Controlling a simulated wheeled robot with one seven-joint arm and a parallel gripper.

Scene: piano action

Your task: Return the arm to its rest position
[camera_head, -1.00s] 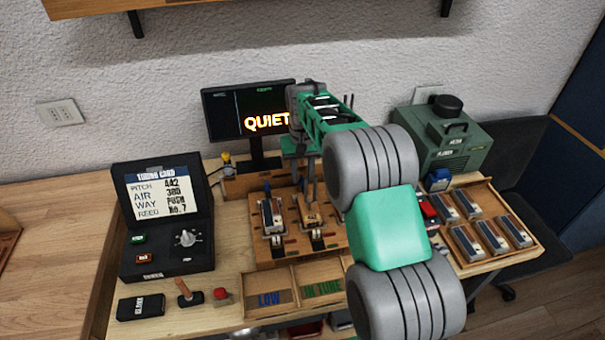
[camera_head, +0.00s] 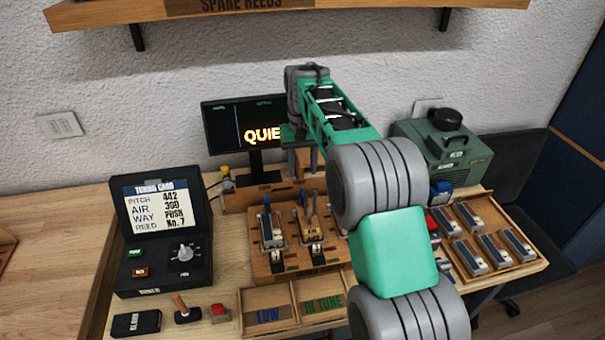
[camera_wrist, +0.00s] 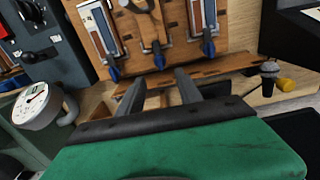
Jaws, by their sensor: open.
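My arm reaches over the right part of the bench, its green and grey links covering the middle of the head view. My gripper (camera_head: 303,160) points down in front of the monitor, above the wooden fixture (camera_head: 266,265). In the wrist view my gripper (camera_wrist: 161,86) shows two dark fingers apart with nothing between them. That view also shows the fixture's board (camera_wrist: 174,22) with reed pieces and blue tips beyond the fingers.
The monitor (camera_head: 222,125) stands close behind the gripper. A shelf (camera_head: 350,10) hangs above. A green machine (camera_head: 445,152) and a tray of reed blocks (camera_head: 515,278) are right. A tuning card box (camera_head: 165,265) is left. A microphone (camera_wrist: 269,72) shows in the wrist view.

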